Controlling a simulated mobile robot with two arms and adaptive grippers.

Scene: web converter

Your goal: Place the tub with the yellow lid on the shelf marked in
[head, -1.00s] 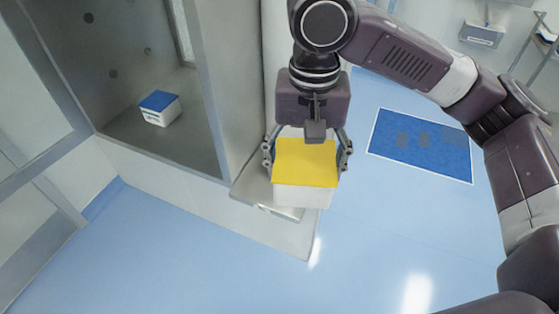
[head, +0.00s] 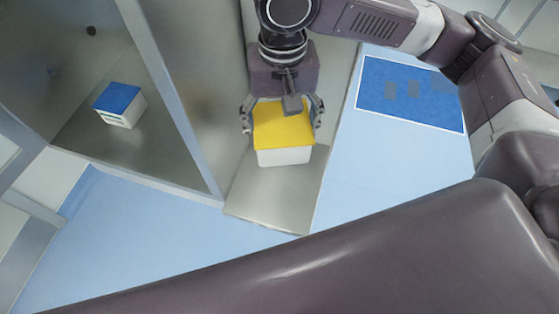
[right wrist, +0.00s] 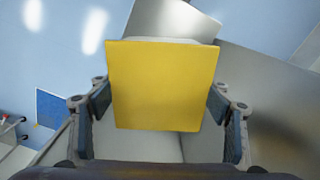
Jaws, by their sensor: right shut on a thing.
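The tub with the yellow lid (head: 284,124) has a white body and hangs level in my right gripper (head: 283,113). The fingers are shut on its two opposite sides. In the right wrist view the yellow lid (right wrist: 162,85) fills the space between the fingers. In the head view the tub appears over a bare grey metal shelf (head: 275,190) beside the metal cabinet. I cannot tell whether its base touches the shelf, and no "in" marking is readable. My left gripper is out of view.
A white tub with a blue lid (head: 118,97) stands inside the open metal chamber (head: 75,140) at left. A metal wall (head: 205,85) divides it from the shelf. A blue floor mat (head: 410,95) lies at right. My large dark arm link crosses the bottom.

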